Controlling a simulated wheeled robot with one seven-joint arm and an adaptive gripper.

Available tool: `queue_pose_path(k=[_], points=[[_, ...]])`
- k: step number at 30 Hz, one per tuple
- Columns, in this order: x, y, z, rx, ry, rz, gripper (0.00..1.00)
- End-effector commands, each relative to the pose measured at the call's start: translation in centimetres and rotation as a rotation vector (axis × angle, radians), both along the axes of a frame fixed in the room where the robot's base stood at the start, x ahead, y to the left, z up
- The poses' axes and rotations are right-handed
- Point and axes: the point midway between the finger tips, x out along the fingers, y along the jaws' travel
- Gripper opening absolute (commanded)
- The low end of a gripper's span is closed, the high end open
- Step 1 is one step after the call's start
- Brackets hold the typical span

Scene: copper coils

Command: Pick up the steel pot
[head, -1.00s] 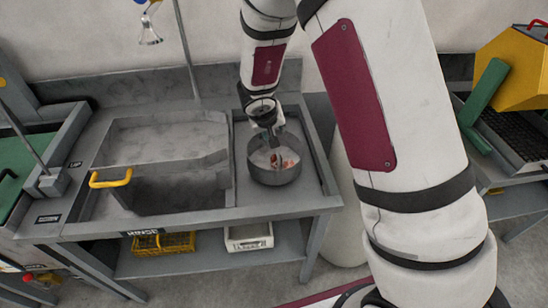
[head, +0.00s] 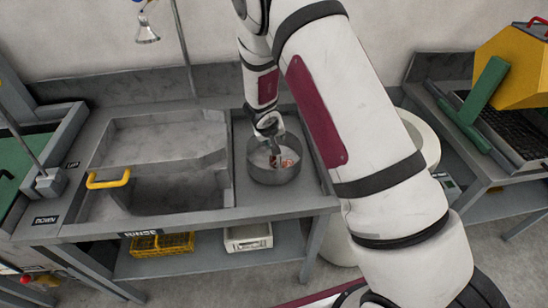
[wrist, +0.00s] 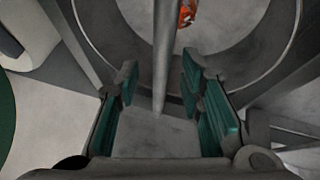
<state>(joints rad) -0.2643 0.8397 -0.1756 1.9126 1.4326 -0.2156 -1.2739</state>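The steel pot (head: 273,174) stands upright on the right part of the grey sink bench, with small orange-red pieces inside. In the wrist view its round interior (wrist: 235,45) fills the upper middle, with an orange piece (wrist: 187,12) near the top edge. A narrow grey bar (wrist: 164,50), apparently the pot's handle, crosses above it toward the near rim. My gripper (head: 272,146) is over the pot, pointing down. In the wrist view my gripper (wrist: 160,90) is open, its teal pads apart on either side of the bar's line; contact with the bar does not show.
The sink basin (head: 165,190) with a yellow handle (head: 108,179) lies left of the pot. A yellow basket (head: 163,244) and white tray (head: 248,237) sit on the shelf below. A white round bin (head: 422,140) and a yellow-green machine (head: 512,65) are at right.

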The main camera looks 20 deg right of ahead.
Motion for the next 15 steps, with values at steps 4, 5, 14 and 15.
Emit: queue_pose_path(k=[4, 5, 14, 15], points=[[0.01, -0.01, 0.02, 0.000, 0.000, 0.000, 0.33], [0.01, -0.01, 0.02, 0.000, 0.000, 0.000, 0.26], [0.00, 0.01, 0.03, 0.000, 0.000, 0.000, 0.00], [0.00, 0.01, 0.03, 0.000, 0.000, 0.000, 0.00]])
